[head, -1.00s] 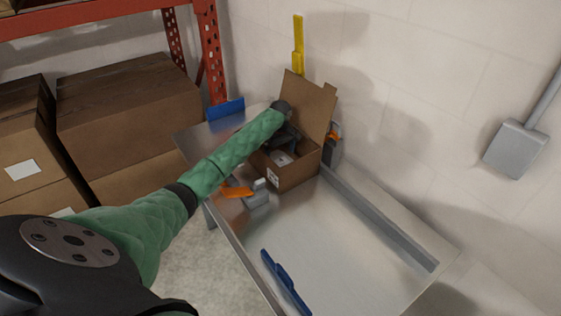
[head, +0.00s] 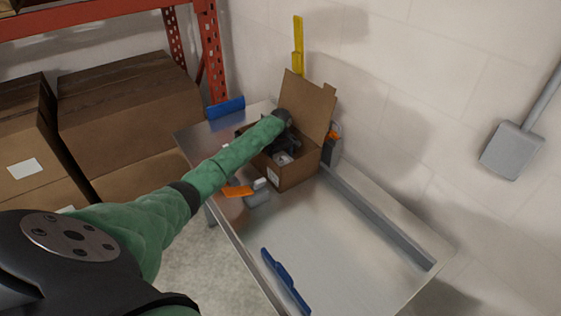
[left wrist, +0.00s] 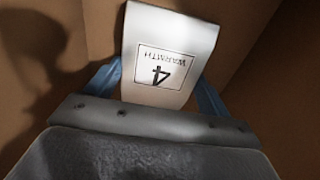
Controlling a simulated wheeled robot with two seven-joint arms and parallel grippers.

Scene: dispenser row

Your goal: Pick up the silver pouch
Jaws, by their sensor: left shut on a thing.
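In the head view my left gripper (head: 286,142) reaches into an open cardboard box (head: 297,174) on the metal table. A pale patch (head: 283,158) shows in the box below the gripper; I cannot tell if it is the pouch. The pouch's lower end is hidden by the gripper. My right gripper is not in view.
The box's raised flap (head: 308,104) stands behind the gripper. Orange-and-grey clips (head: 252,192) are at the table's left edge, and a blue handle (head: 285,282) is at its front edge. Large cartons (head: 130,110) stand at left.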

